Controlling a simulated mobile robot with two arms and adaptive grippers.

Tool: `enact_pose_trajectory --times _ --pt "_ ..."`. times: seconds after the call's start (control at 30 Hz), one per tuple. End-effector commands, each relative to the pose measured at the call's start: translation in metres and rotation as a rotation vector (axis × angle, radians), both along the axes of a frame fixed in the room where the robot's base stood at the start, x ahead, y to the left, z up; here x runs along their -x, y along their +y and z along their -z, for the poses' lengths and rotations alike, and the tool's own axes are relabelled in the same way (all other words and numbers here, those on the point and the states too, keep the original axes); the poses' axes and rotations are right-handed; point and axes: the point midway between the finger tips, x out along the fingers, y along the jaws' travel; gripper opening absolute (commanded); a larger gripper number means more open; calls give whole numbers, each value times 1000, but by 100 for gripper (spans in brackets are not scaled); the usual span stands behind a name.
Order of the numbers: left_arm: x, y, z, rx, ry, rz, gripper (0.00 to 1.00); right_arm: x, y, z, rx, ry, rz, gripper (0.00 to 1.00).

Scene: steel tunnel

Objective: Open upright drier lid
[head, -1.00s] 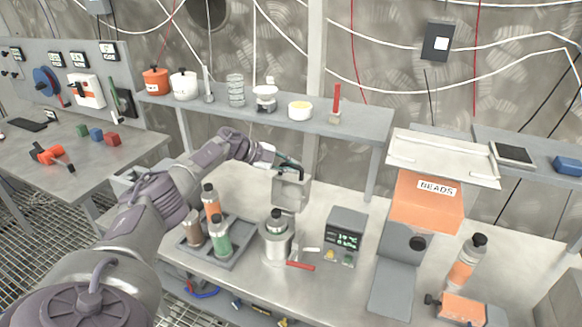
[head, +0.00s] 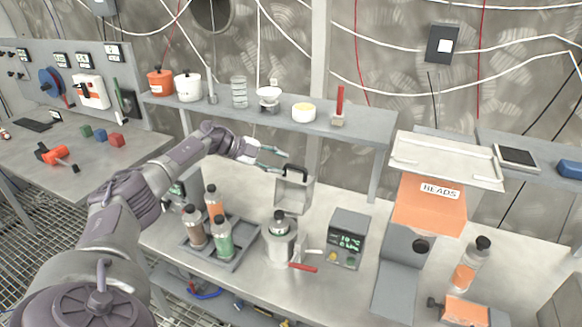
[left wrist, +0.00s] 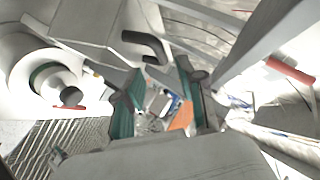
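The small grey box-shaped unit (head: 293,196), which I take for the upright drier, stands on the bench near the middle of the head view. A dark curved handle (head: 294,171) shows at its top; the left wrist view also shows a dark handle (left wrist: 146,44). I cannot tell how far its lid is open. My left gripper (head: 275,159) is just left of the handle, its teal fingers apart and empty. The fingers also show in the left wrist view (left wrist: 153,100), with the handle beyond them and apart from them. My right gripper is not in view.
A bottle tray (head: 245,252), a steel pot (head: 281,249) with a bottle and a display unit (head: 347,238) stand in front of the drier. The raised shelf (head: 365,124) runs behind it. An orange BEADS bin (head: 428,208) is on the right.

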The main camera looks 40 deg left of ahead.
Motion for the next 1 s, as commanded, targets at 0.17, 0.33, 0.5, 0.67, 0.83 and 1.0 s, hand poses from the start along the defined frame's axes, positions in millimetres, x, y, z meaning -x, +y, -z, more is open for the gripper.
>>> enact_pose_trajectory --times 0.17,0.33,0.5,0.67,0.83,1.0 --pt "25 20 -17 -2 1 0 39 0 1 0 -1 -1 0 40" --pt "38 30 -27 0 -1 0 39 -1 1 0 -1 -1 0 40" --pt "41 32 -30 1 0 1 39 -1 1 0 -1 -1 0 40" --pt "41 32 -30 1 -1 0 39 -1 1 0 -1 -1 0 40" --pt "41 32 -30 1 -1 0 39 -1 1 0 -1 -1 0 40" --pt "40 31 -29 1 -2 1 39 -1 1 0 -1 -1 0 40"
